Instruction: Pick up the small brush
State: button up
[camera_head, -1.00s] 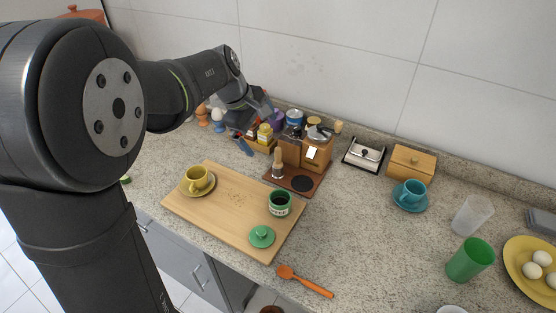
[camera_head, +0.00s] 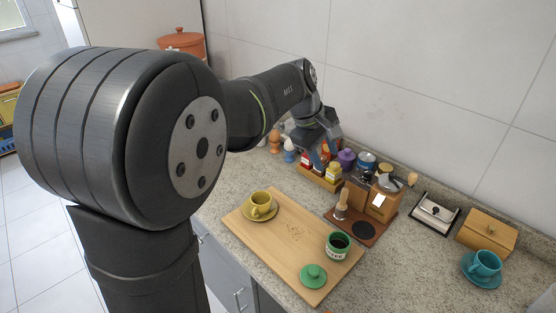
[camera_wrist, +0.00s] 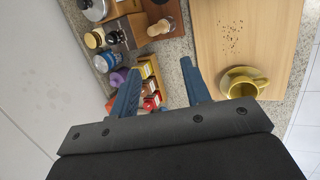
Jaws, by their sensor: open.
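The small brush (camera_head: 341,205) appears to be the item with a light wooden handle standing upright on the brown mat, beside the coffee grinder. It also shows near the top of the wrist view (camera_wrist: 160,28), beyond my fingertips. My gripper (camera_head: 326,150) hangs above the spice jars, behind and left of the brush in the head view. In the wrist view its two blue fingers (camera_wrist: 160,85) are spread apart, with nothing held between them. The brush is clear of both fingers.
The wooden grinder (camera_head: 383,201) stands right of the brush. A box of spice jars (camera_head: 318,181) lies below my gripper. The cutting board (camera_head: 285,237) in front carries a yellow cup (camera_head: 261,204), a green jar (camera_head: 338,247) and a green lid (camera_head: 313,276).

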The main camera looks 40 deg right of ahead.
aim_at(344, 194)
jog(key=s+d+f+m+t, duration=0.1)
jog(key=s+d+m+t, duration=0.3)
jog(key=s+m, duration=0.45)
jog(key=shift+t+y, duration=0.4)
jog(key=shift+t, duration=0.3)
jog(key=x, duration=1.1)
jog(key=a+x, duration=0.1)
jog(key=x, duration=0.4)
jog(key=shift+w+f, duration=0.4)
jog(key=shift+c, duration=0.4)
grip_shut()
